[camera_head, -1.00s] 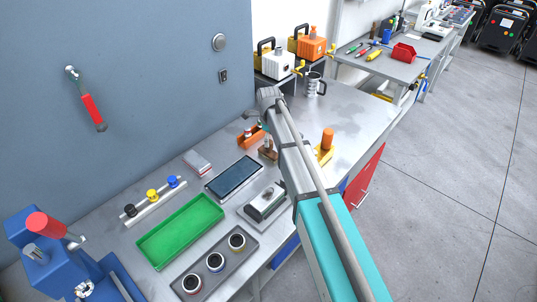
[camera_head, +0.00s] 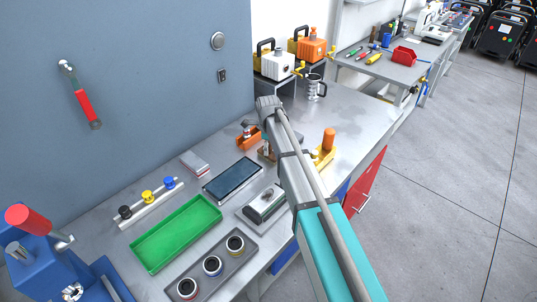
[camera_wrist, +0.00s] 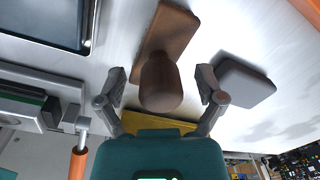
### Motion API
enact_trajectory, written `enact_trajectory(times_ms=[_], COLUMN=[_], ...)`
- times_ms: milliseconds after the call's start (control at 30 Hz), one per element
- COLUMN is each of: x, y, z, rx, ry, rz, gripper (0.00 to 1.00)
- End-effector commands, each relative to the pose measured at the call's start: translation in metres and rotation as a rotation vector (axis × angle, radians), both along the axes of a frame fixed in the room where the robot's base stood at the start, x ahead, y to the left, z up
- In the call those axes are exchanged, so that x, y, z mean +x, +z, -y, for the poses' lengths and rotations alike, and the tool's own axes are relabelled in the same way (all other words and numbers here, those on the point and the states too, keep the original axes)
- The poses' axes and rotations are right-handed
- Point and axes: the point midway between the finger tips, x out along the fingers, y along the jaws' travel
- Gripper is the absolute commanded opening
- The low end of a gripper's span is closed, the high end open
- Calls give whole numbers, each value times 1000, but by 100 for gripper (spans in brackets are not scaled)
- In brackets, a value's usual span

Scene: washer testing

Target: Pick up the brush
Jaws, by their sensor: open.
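A brown wooden piece with a rounded knob (camera_wrist: 161,82) and a flat brown part (camera_wrist: 172,32) shows in the wrist view; it looks like the brush, but I see no bristles. My gripper (camera_wrist: 162,88) is open, with one finger on each side of the knob and a visible gap on both sides. In the head view a brown piece (camera_head: 265,152) shows beside my arm, partly hidden by it. My gripper is hidden behind my arm there.
A dark tablet (camera_head: 233,179) lies left of my arm, near a green tray (camera_head: 140,247). An orange holder (camera_head: 249,138) stands behind the brown piece. A yellow holder with an orange handle (camera_head: 328,141) stands to the right.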

Motion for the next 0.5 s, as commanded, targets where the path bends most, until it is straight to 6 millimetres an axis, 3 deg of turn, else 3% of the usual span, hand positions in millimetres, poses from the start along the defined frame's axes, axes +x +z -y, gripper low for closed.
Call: enact_trajectory(times_ms=[233, 500], x=[0, 0], y=[0, 0], z=[0, -1], rx=[0, 0], ry=[0, 1], rz=[0, 0], gripper=[88, 38])
